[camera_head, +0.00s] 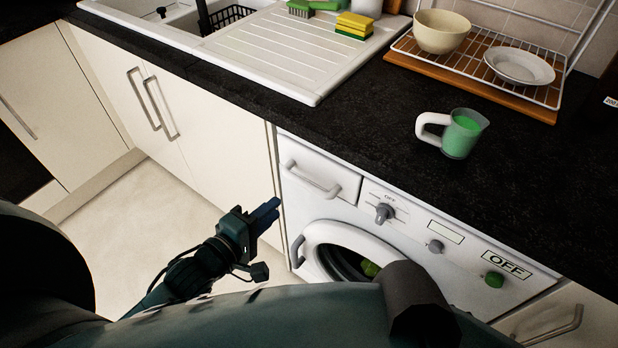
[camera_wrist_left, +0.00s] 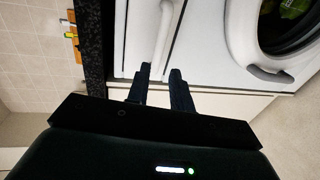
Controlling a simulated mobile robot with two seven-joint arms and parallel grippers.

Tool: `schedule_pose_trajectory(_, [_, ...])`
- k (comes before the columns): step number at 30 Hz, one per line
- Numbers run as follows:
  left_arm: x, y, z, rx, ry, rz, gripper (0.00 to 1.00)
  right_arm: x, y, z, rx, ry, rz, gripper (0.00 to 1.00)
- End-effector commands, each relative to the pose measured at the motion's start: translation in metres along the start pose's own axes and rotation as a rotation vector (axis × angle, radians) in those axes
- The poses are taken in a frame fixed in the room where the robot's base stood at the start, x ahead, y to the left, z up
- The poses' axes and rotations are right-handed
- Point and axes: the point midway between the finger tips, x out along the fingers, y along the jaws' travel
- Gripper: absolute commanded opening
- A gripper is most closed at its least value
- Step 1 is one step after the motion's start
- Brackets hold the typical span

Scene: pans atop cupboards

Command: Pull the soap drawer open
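The soap drawer (camera_head: 320,184) is the white panel at the upper left of the washing machine front. My right gripper is not in view.
The round washer door (camera_head: 350,250) is below the drawer, with its own handle (camera_head: 297,252). A dial (camera_head: 384,213) is to the right of the drawer. The black worktop (camera_head: 400,140) overhangs above, holding a green-filled cup (camera_head: 461,134). The floor at left is clear.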

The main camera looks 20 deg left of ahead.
Motion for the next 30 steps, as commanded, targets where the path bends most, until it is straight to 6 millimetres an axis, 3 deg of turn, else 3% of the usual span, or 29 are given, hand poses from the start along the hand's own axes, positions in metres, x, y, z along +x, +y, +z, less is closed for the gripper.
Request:
schedule_pose_trajectory(16, [0.102, 0.001, 0.000, 0.004, 0.001, 0.003, 0.22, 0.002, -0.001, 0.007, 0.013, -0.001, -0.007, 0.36])
schedule_pose_trajectory(21, [0.117, 0.001, 0.000, 0.004, 0.000, 0.001, 0.22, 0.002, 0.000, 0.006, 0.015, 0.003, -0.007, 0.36])
schedule_pose_trajectory(30, [0.120, 0.001, 0.000, 0.003, 0.000, 0.000, 0.22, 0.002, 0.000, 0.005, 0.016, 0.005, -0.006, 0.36])
